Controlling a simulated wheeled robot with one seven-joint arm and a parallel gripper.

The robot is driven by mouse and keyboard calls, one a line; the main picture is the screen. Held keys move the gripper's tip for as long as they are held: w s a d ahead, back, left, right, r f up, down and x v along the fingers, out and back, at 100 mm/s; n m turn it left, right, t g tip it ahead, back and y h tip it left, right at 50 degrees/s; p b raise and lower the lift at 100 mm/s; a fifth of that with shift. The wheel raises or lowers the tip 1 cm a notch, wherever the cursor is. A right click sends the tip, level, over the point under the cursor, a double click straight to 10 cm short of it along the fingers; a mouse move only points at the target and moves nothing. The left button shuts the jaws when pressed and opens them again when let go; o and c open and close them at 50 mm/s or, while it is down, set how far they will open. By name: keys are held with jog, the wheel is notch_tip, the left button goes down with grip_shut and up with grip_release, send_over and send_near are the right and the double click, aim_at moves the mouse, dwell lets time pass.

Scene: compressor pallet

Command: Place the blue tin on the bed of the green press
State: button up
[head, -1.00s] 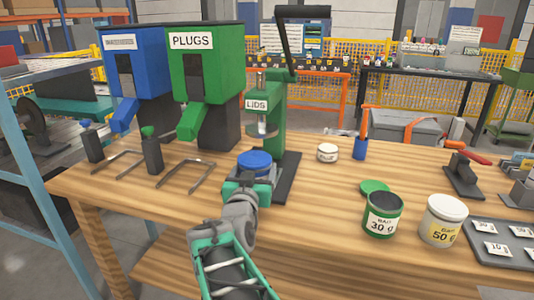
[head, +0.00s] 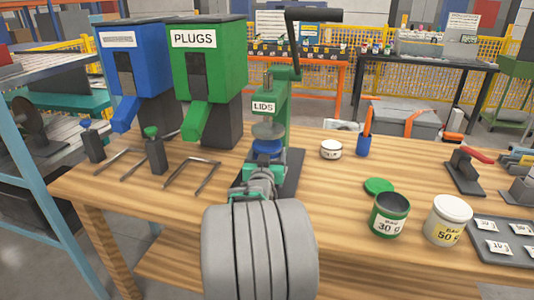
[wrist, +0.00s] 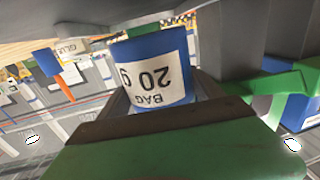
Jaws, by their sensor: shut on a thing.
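The blue tin (head: 268,147) is at the green press (head: 284,110), under its round grey plunger plate. My gripper (head: 262,178) reaches in from the front and is shut on the tin. In the wrist view the tin (wrist: 157,68) appears upside down, with a white "BAG 20 g" label, between my fingers. The press has a "LIDS" sign, a long black lever and a dark base (head: 292,168). My arm hides the front of the base, so I cannot tell whether the tin touches the bed.
Blue (head: 133,60) and green (head: 207,60) dispensers stand left of the press, with metal forks in front. A small white tin (head: 331,149), a blue cup (head: 363,146), an open green tin (head: 388,215) and a white tub (head: 447,220) stand to the right.

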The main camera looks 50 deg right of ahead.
jog(key=shift+f+b, duration=0.35)
jog(key=shift+b, duration=0.1)
jog(key=shift+f, duration=0.15)
